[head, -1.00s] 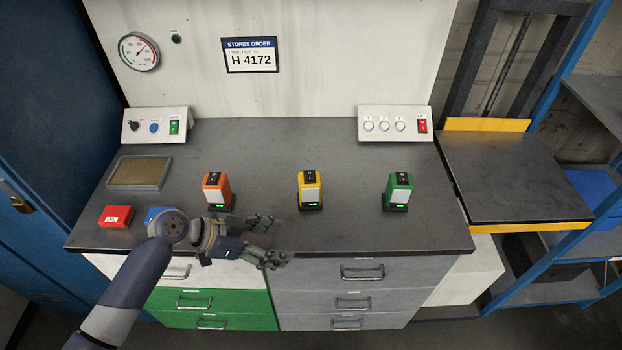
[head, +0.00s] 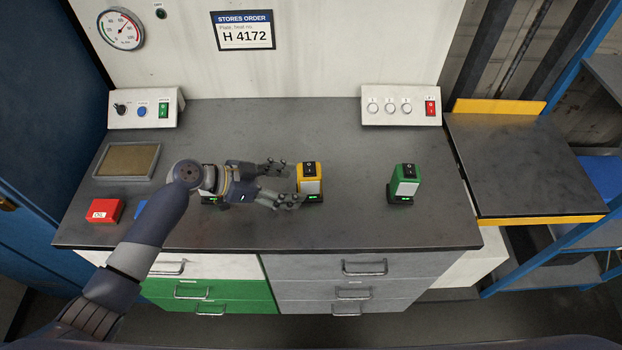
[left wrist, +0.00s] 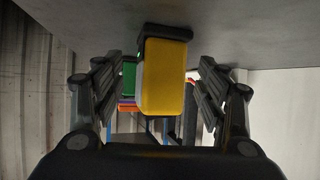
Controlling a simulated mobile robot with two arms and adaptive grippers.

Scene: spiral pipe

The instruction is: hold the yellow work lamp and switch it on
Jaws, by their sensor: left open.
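The yellow work lamp (head: 310,180) stands upright on the dark bench top, with a black switch on its top and a pale front panel. My left gripper (head: 287,183) is open, just left of the lamp, with its fingers pointing at it. In the left wrist view the yellow lamp (left wrist: 163,75) appears upside down between the two open fingers of the left gripper (left wrist: 160,100); I cannot tell whether either finger touches it. The orange lamp is mostly hidden behind my left arm, with only part of its base (head: 210,199) showing. My right gripper is not in view.
A green lamp (head: 404,184) stands to the right. A red box (head: 106,211) and a tray (head: 127,161) lie at the left. Switch boxes (head: 400,106) (head: 146,108) stand along the back. The bench behind the yellow lamp is clear.

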